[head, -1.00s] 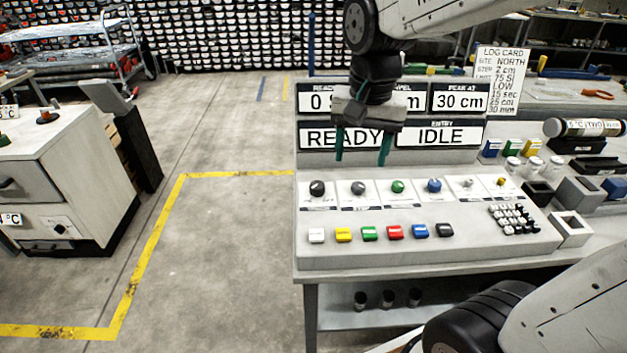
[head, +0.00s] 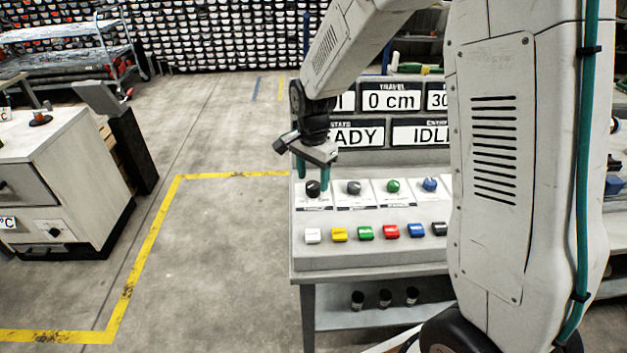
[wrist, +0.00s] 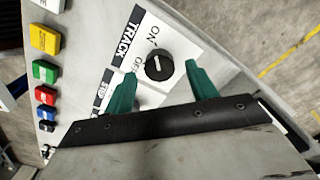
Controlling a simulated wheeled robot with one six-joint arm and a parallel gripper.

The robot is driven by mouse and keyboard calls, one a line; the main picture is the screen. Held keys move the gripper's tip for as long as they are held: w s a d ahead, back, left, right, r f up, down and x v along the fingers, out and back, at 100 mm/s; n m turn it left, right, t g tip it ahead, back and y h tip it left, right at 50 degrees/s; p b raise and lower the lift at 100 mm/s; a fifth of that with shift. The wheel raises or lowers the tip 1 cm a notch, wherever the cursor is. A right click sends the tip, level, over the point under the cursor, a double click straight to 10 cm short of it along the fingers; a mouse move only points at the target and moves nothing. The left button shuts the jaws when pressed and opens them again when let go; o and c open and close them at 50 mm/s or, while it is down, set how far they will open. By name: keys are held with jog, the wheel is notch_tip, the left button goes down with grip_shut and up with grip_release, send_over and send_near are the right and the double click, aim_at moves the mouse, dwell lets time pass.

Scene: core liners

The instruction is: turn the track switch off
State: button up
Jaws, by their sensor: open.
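The track switch (head: 312,188) is a round dark knob at the left end of the upper row on the console. In the wrist view the knob (wrist: 159,66) sits by a TRACK label, with ON and OFF printed around it. A light mark shows on the knob, but I cannot tell surely which word it points to. My gripper (head: 313,181) points down over the knob with its green fingers apart. In the wrist view the fingertips (wrist: 160,73) lie on either side of the knob, with gaps showing. One finger partly covers the OFF label.
A grey knob (head: 354,187), a green knob (head: 392,186) and a blue knob (head: 430,184) follow to the right. Several coloured buttons (head: 365,233) line the front. Display panels (head: 391,98) stand behind. My arm hides the console's right side. Open floor (head: 215,250) lies to the left.

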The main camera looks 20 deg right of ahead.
jog(key=shift+f, duration=0.9)
jog(key=c, duration=1)
